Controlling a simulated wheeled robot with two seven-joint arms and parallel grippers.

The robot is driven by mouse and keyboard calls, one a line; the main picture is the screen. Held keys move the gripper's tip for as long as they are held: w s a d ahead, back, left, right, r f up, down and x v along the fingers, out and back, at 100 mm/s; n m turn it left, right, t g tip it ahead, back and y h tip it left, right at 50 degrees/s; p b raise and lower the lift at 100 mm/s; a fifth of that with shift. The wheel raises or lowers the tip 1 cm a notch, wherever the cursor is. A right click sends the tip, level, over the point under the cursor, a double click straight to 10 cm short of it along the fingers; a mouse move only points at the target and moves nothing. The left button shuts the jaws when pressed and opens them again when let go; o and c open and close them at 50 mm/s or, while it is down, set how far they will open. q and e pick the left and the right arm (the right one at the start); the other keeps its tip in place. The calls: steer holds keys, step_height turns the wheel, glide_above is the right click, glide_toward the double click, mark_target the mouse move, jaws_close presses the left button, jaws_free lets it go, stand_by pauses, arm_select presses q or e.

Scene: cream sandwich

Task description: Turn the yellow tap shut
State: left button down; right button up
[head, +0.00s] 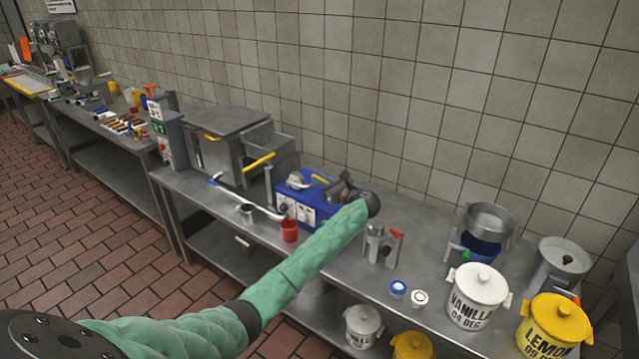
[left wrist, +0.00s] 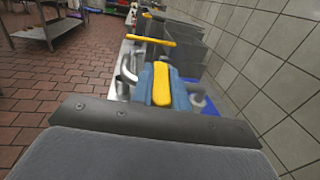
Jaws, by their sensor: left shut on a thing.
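The yellow tap (left wrist: 161,84) shows in the left wrist view as a yellow bar between the blue-grey fingers of my left gripper (left wrist: 160,88). In the head view the tap (head: 321,178) lies on top of a blue machine (head: 313,214) on the steel bench. My left gripper (head: 333,185) is shut on the tap, reaching in over the machine from the right. My wrist and green-sleeved arm hide part of the machine. My right gripper is not in view.
A steel fryer-like unit with another yellow handle (head: 258,161) stands left of the machine. A red cup (head: 289,230) stands in front. White VANILLA (head: 477,297) and yellow LEMON (head: 554,325) pots stand at right. The tiled wall runs behind.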

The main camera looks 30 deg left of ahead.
arm_select(q)
steer(key=shift+w+n+g+y, duration=0.15)
steer(key=shift+n+g, duration=0.3)
steer(key=shift+g, duration=0.25)
steer(key=shift+w+n+g+y, duration=0.15)
steer(key=shift+n+g, duration=0.3)
steer(key=shift+g, duration=0.25)
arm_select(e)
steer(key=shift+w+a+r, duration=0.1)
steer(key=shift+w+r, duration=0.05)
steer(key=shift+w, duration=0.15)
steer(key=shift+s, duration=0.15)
arm_select(q)
steer(key=c, duration=1.4)
jaws_free()
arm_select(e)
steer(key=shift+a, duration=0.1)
arm_select(q)
steer(key=shift+o, duration=0.2)
steer(key=shift+d, duration=0.1)
